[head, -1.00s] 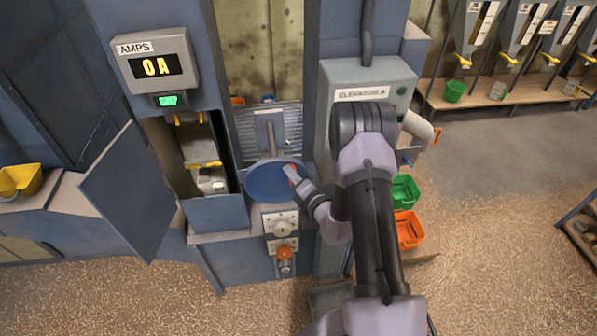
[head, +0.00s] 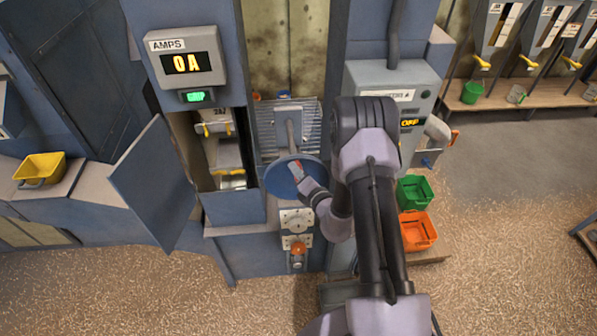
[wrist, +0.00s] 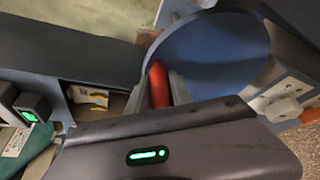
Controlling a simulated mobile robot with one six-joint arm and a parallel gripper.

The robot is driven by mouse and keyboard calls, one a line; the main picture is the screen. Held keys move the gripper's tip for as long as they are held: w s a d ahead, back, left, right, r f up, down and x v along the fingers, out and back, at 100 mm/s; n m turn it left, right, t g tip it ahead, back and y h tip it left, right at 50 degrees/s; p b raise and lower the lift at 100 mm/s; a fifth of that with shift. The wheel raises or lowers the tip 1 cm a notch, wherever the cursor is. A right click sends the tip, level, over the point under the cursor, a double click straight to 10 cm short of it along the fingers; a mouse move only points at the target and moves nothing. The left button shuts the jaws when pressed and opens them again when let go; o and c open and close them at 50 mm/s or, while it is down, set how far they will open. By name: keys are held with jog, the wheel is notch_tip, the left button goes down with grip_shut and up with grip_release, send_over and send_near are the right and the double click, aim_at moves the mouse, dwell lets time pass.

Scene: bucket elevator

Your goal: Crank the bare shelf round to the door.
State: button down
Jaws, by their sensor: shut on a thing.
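The blue crank wheel (head: 312,168) stands in front of the elevator casing, on a grey shaft. My gripper (head: 297,172) is shut on its red handle, near the left part of the rim. In the wrist view, the red handle (wrist: 158,84) sits between my fingers, in front of the wheel (wrist: 215,50). The grey door (head: 152,185) hangs open to the left of the doorway. Inside the doorway, a pale shelf (head: 227,155) with yellow at its edge shows below another with yellow bits (head: 213,128). I cannot tell whether either is bare.
The AMPS display (head: 186,63) reads 0A above a lit green lamp (head: 196,96). Dials and an orange knob (head: 298,248) sit below the wheel. Green (head: 414,190) and orange (head: 417,230) bins stand right of my arm. A yellow bin (head: 40,168) is far left.

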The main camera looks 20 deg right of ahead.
dwell(0.3)
jog(key=c, duration=1.1)
grip_release()
jog(key=shift+a, duration=0.15)
jog(key=shift+c, duration=0.2)
jog(key=v, duration=1.7)
jog(key=shift+s, duration=0.25)
